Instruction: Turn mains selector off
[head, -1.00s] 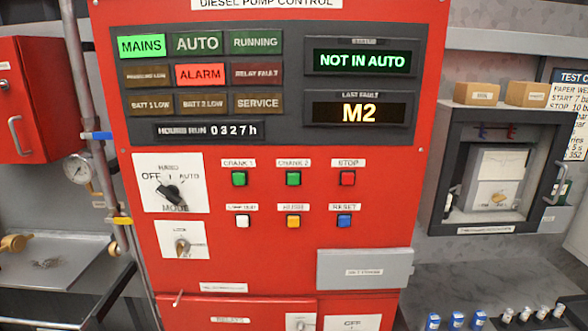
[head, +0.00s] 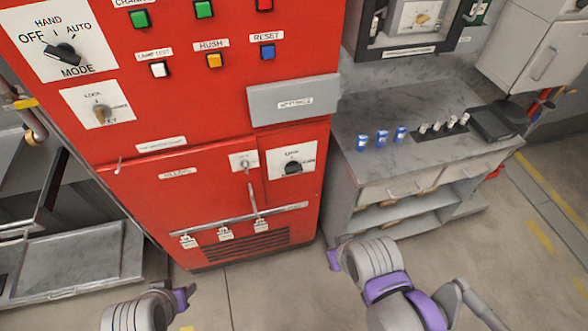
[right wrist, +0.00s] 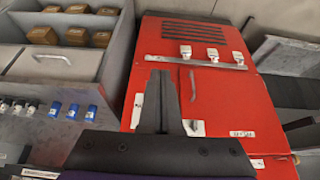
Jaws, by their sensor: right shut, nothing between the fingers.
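What looks like the mains selector is a black rotary knob (head: 292,168) on a white plate, low on the right side of the red cabinet (head: 225,110). Its pointer direction is too small to tell. My right gripper (head: 335,259) is below and to the right of it in the head view, apart from it. In the right wrist view my right gripper's dark fingers (right wrist: 162,100) are shut and empty, and they hide most of the selector's plate (right wrist: 137,110). My left gripper (head: 184,297) is low at the picture's bottom, and its jaws are unclear.
Left of the selector is a door with a small lock (head: 244,163), a handle (head: 252,200) and a bar with several white tags. A grey box (head: 293,101) juts out above. A worktop (head: 370,110) with blue cans stands at the right. The floor in front is clear.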

